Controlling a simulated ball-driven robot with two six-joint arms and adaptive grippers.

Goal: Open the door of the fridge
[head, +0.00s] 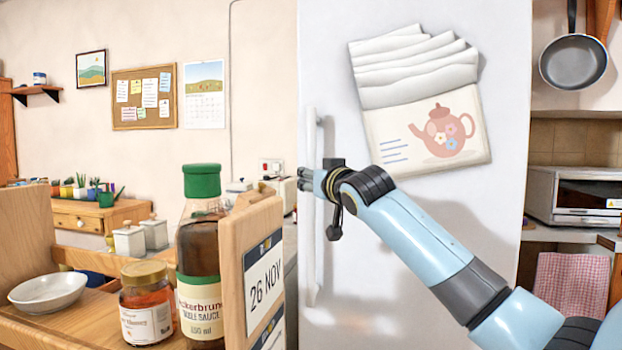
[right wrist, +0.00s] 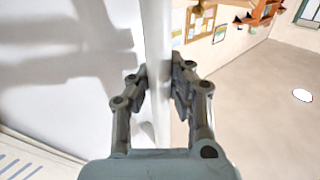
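The fridge door (head: 400,235) is a tall pale panel filling the middle of the head view, and it looks closed. Its long vertical handle (head: 312,265) runs along the door's left edge; in the right wrist view the handle (right wrist: 157,40) passes between my fingers. My right gripper (head: 312,182) reaches the handle from the right. In the right wrist view, my right gripper (right wrist: 160,88) has one finger on each side of the bar, both close against it, so it appears shut on the handle. My left gripper is out of view.
A teapot picture holder (head: 425,135) with papers is on the door. A toaster oven (head: 575,195) stands right.

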